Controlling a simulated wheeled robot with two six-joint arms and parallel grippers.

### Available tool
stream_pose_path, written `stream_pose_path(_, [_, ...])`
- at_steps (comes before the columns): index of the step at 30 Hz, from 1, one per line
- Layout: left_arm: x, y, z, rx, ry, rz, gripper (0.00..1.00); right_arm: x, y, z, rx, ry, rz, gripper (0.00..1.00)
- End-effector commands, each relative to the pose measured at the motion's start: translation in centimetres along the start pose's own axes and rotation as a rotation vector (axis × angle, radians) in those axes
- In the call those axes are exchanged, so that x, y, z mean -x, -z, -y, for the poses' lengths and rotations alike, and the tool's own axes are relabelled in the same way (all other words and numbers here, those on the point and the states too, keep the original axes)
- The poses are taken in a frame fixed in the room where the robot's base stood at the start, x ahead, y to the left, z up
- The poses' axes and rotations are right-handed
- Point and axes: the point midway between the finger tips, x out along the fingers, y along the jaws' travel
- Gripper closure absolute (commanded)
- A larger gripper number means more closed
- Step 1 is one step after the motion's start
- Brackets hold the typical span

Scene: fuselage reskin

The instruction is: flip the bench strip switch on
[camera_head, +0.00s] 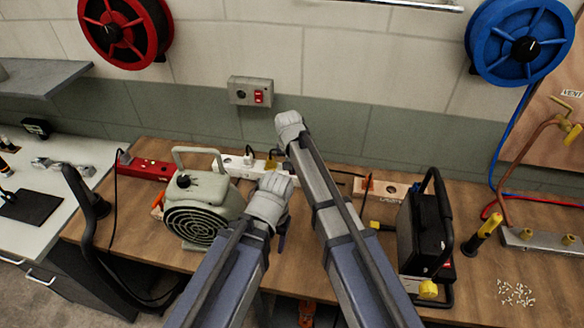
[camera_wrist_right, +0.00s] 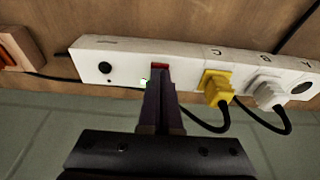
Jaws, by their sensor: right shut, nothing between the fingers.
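The white bench strip (camera_head: 232,165) lies at the back of the wooden bench, partly hidden by my arms. In the right wrist view the strip (camera_wrist_right: 125,60) crosses the picture. Its red switch (camera_wrist_right: 159,66) is partly covered by my right fingers. A small bright green spot (camera_wrist_right: 144,84) shows just left of them. My right gripper (camera_wrist_right: 160,76) is shut and empty, its tips at the switch; I cannot tell whether they touch. In the head view its fingers are mostly hidden. My left gripper (camera_head: 283,238) hangs in front of the strip; its opening is unclear.
A yellow plug (camera_wrist_right: 217,88) and a white plug (camera_wrist_right: 265,90) sit in the strip beside my right fingers. A grey-green fan heater (camera_head: 200,205) stands left of my left arm, and a black boxy unit (camera_head: 420,235) stands right. A wall box with a red switch (camera_head: 258,97) is above.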

Motion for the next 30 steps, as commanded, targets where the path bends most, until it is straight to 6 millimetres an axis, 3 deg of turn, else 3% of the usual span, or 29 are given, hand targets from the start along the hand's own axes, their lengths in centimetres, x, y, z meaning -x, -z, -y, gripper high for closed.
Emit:
stream_pose_path(6, [0.5, 0.0, 0.1, 0.000, 0.000, 0.000, 0.40, 0.3, 1.0, 0.0, 0.000, 0.000, 0.000, 1.00])
stream_pose_path(20, [0.8, -0.1, 0.1, 0.000, 0.000, 0.000, 0.40, 0.6, 1.0, -0.1, 0.000, 0.000, 0.000, 1.00])
stream_pose_path(30, [4.2, -0.2, 0.4, 0.000, 0.000, 0.000, 0.40, 3.9, 1.9, -0.9, -0.002, 0.000, 0.000, 1.00])
